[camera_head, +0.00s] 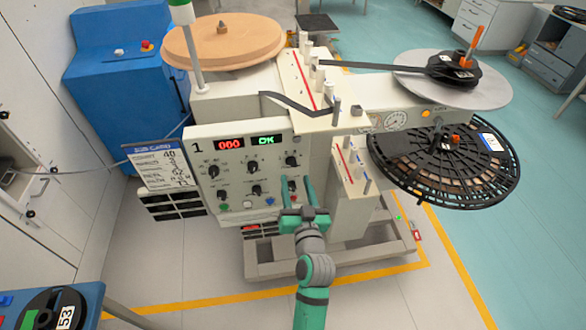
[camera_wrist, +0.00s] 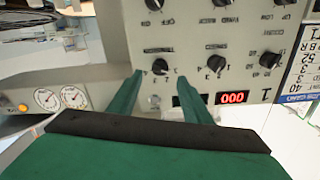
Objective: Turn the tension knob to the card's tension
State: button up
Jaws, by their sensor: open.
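The grey control panel (camera_head: 240,205) of the machine marked 1 carries several black knobs in rows; their names are too small to read. The upper-right knob (camera_head: 291,161) shows just beyond my gripper (camera_head: 298,190). In the wrist view, which is upside down, this knob (camera_wrist: 160,67) sits between the fingertips of my gripper (camera_wrist: 160,77), with scale numbers around it. My gripper is open, and I cannot tell if it touches the knob. The job card (camera_head: 163,165) stands left of the panel; a 40 shows, but its tension line is not legible.
A neighbouring knob (camera_wrist: 216,63) is close beside the fingers. Guide posts (camera_head: 337,108) and a large black reel (camera_head: 445,160) stick out at the right.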

aim_at(292, 166)
jog(key=shift+w+a, duration=0.15)
jog(key=shift+w, duration=0.9)
jog(key=shift+w+a, duration=0.2)
jog(key=shift+w, duration=0.8)
jog(key=shift+w+a, duration=0.15)
jog(key=shift+w, duration=0.9)
jog(key=c, duration=1)
